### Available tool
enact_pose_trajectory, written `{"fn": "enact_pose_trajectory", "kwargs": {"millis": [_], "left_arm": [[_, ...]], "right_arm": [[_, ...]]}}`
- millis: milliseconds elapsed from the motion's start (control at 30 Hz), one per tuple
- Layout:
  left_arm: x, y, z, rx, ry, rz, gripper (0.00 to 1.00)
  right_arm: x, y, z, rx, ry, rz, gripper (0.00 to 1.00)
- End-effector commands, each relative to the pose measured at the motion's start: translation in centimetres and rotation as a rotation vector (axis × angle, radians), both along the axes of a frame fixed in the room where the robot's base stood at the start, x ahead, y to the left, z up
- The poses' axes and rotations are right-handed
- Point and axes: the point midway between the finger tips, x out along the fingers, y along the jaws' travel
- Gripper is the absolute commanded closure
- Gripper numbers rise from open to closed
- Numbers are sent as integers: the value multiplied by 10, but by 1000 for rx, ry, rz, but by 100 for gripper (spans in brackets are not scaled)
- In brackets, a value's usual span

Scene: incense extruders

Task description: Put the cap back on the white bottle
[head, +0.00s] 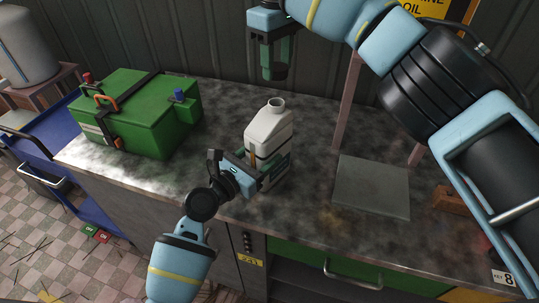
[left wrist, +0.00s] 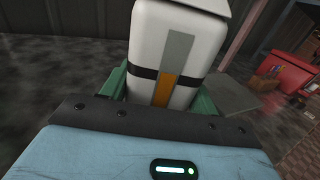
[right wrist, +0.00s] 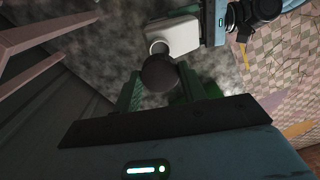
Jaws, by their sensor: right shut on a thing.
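The white bottle (head: 268,128) stands upright on the workbench, its neck open and bare. My left gripper (head: 262,170) is at the bottle from the front. In the left wrist view its green fingers flank the bottle (left wrist: 180,45) closely; whether they press on it I cannot tell. My right gripper (head: 275,72) hangs above and behind the bottle, fingers down. In the right wrist view it is shut on a dark round cap (right wrist: 160,74), apart from the bottle; the open bottle mouth (right wrist: 158,47) shows beyond it. The cap is not clear in the head view.
A green box (head: 135,115) with straps stands on the workbench (head: 215,110) to the left. A grey square plate (head: 372,187) and a brown block (head: 452,199) lie to the right. The bench between box and bottle is clear. A corrugated wall stands behind.

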Motion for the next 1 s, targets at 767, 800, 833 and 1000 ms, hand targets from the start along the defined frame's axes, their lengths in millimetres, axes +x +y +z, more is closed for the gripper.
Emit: {"fn": "enact_pose_trajectory", "kwargs": {"millis": [767,800,833,1000], "left_arm": [[0,0,0,0,0,0,81],[0,0,0,0,0,0,81],[0,0,0,1,1,0,81],[0,0,0,1,1,0,81]], "right_arm": [[-1,0,-50,0,0,1,83],[-1,0,-50,-1,-1,1,83],[-1,0,-50,0,-1,1,83],[0,0,-50,-1,-1,0,83]]}}
